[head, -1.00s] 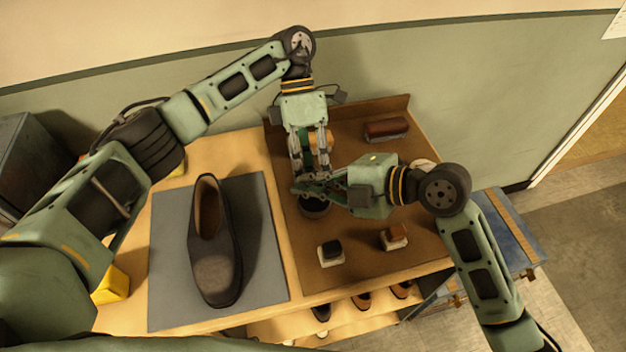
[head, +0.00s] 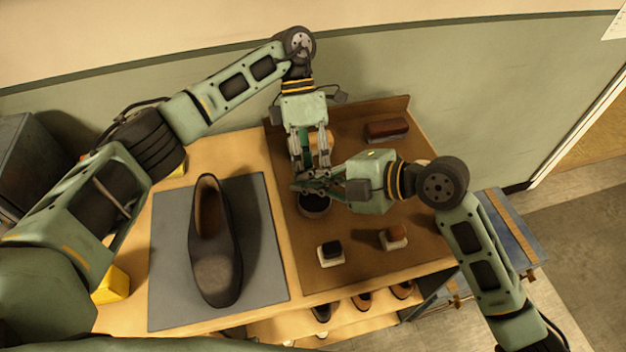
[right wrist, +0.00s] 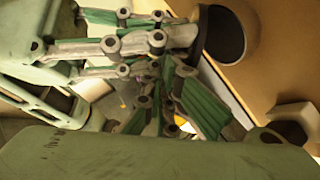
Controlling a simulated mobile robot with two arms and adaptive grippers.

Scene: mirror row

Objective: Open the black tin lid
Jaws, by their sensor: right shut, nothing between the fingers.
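The black tin (head: 315,208) stands on the brown board, partly hidden under my grippers. In the right wrist view the tin (right wrist: 226,36) shows a dark round top and a paler side. My left gripper (head: 311,170) points down at the tin from behind. Its fingertips are at the tin's far side, and their grip is partly hidden. My right gripper (head: 302,184) comes in from the right, shut and empty, just over the tin's far edge. I cannot tell whether it touches the tin or whether the lid is loose.
A dark shoe (head: 215,250) lies on a grey mat (head: 168,290) at left. A reddish-brown brush (head: 386,130) lies at the back. Shoes sit on a shelf below.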

